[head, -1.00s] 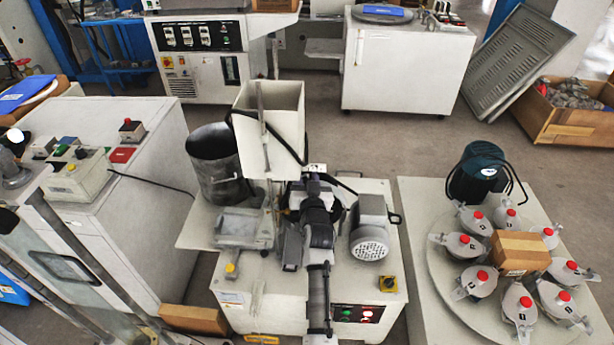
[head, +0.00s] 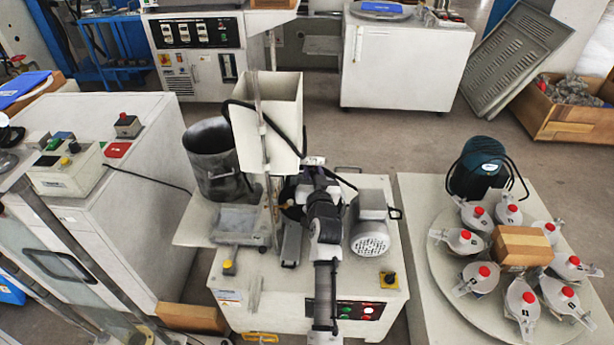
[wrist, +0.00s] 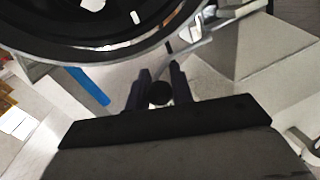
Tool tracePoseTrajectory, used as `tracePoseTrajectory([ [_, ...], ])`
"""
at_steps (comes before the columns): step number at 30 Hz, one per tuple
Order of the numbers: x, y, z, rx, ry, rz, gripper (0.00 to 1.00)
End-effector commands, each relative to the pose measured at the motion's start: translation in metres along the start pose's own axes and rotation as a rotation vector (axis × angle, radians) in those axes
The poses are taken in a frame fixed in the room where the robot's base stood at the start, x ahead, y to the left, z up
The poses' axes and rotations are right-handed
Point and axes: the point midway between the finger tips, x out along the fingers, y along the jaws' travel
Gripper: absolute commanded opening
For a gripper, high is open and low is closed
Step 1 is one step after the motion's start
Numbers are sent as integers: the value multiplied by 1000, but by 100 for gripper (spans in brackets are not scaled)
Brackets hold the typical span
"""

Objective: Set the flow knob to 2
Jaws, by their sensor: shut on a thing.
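In the wrist view my gripper (wrist: 159,92) has its two dark fingers on either side of a small dark round knob (wrist: 158,94), and is shut on it. This looks like the flow knob; no scale or number is readable, so I cannot tell its setting. In the head view my gripper (head: 300,190) is at the middle of the white machine (head: 270,290), by the post below the hopper. My own arm hides the knob there.
A white hopper (head: 268,115) and a dark bucket (head: 212,165) stand left of my arm. A grey motor (head: 370,225) is close on its right. In the wrist view a large dark ring (wrist: 100,45) is just above the fingers. A turntable with red-topped cups (head: 450,290) is at the right.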

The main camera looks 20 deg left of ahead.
Motion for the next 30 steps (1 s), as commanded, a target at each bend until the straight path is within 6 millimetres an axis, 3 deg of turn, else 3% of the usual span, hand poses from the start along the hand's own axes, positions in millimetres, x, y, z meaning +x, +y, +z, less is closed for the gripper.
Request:
tracePoseTrajectory([
  [9, -1, 4, -1, -2, 1, 0, 0],
  [10, -1, 4, -1, -1, 1, 0, 24],
  [12, -1, 4, -1, -1, 1, 0, 32],
  [23, -6, 4, 0, -1, 1, 0, 32],
  [30, -47, 5, 2, 2, 1, 1, 32],
])
